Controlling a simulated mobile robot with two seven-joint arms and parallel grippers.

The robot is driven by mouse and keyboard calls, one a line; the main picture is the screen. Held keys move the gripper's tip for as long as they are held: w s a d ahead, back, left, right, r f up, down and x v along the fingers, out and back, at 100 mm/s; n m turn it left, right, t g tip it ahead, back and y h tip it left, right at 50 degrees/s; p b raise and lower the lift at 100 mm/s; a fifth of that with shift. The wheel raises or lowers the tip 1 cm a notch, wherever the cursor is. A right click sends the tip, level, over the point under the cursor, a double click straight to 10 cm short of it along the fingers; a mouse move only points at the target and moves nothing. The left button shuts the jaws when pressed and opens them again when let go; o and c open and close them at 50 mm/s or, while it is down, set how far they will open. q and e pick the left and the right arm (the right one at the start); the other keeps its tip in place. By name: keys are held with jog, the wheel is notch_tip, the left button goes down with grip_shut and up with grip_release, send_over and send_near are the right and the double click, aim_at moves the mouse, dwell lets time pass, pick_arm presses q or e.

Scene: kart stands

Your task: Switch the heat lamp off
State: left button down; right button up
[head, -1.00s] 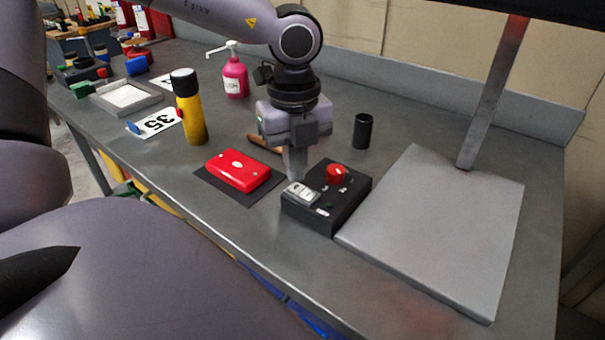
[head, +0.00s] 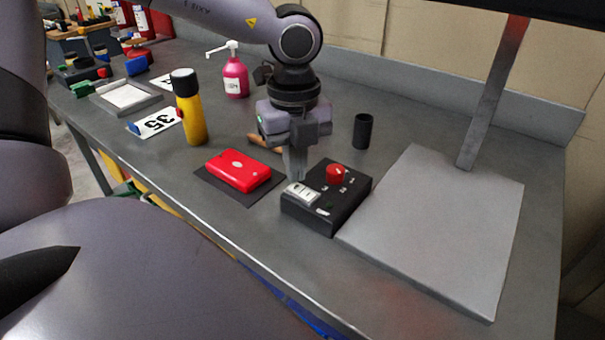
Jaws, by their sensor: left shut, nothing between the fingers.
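The heat lamp stands at the right, with a flat grey base plate (head: 440,225), a slanted post (head: 492,95) and a dark head (head: 545,18) cut off by the top edge. A black control box (head: 328,210) sits against the left side of the base. It has a red knob (head: 335,174) and a pale rocker switch (head: 300,193) on its top. My left gripper (head: 297,177) is shut and empty, pointing down with its tips just behind the rocker switch. I cannot tell whether they touch it. My right gripper is not in view.
A red box (head: 238,170) on a dark mat lies left of the control box. A yellow flashlight (head: 191,112), a pink pump bottle (head: 235,78) and a black cylinder (head: 362,131) stand around. A brown-handled thing (head: 262,143) lies behind the gripper. The bench front is clear.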

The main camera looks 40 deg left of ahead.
aim_at(296, 187)
pick_arm(q)
jog(key=shift+f+b, duration=0.95)
jog(key=shift+b, duration=0.15)
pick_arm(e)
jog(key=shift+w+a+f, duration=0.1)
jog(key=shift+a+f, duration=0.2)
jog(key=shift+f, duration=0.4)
pick_arm(q)
jog(key=shift+r, duration=0.1)
jog(key=shift+r+p, duration=1.6)
jog(key=shift+r, duration=1.85)
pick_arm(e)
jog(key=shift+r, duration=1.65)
